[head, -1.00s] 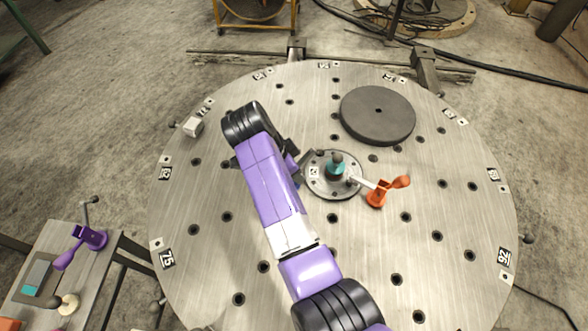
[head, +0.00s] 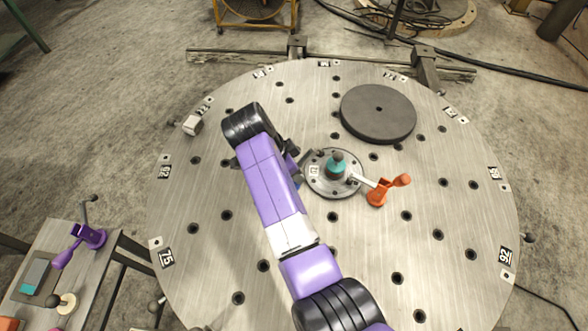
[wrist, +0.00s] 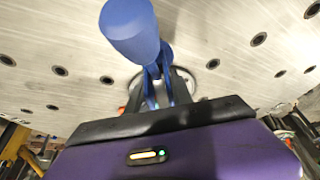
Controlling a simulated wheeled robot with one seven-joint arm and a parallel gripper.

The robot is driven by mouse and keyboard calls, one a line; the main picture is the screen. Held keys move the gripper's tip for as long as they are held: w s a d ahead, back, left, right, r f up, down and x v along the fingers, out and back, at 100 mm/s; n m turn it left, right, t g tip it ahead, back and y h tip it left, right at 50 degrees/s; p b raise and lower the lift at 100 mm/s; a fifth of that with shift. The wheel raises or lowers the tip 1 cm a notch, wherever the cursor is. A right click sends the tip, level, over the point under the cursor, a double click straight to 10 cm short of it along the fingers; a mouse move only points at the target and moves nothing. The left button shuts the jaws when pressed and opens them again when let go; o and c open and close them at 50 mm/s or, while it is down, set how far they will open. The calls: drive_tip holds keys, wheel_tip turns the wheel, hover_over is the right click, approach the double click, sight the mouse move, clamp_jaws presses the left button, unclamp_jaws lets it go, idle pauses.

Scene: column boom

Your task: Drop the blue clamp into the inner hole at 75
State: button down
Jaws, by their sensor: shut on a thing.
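The blue clamp (wrist: 130,28) is held in my gripper (wrist: 165,98), close to the wrist camera. Its rounded handle end points up and toward the camera. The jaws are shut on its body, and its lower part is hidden. The 75 label (head: 167,258) is at the left rim of the round metal table (head: 340,280). Inward from it lie an outer hole (head: 193,229) and an inner hole (head: 227,215), which looks empty.
The central hub (head: 335,170) has a teal-collared knob, with an orange clamp (head: 378,193) to its right. A dark disc (head: 378,112) lies at the back right. A side stand at lower left holds a purple clamp (head: 90,237).

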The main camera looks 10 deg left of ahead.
drive_tip(key=shift+f+b, duration=1.25)
drive_tip(key=shift+f, duration=0.5)
drive_tip(key=c, duration=1.4)
unclamp_jaws()
drive_tip(key=shift+r, duration=0.1)
drive_tip(key=shift+r+p, duration=3.25)
drive_tip(key=shift+r, duration=0.4)
drive_tip(key=shift+o, duration=0.4)
drive_tip(key=o, duration=0.5)
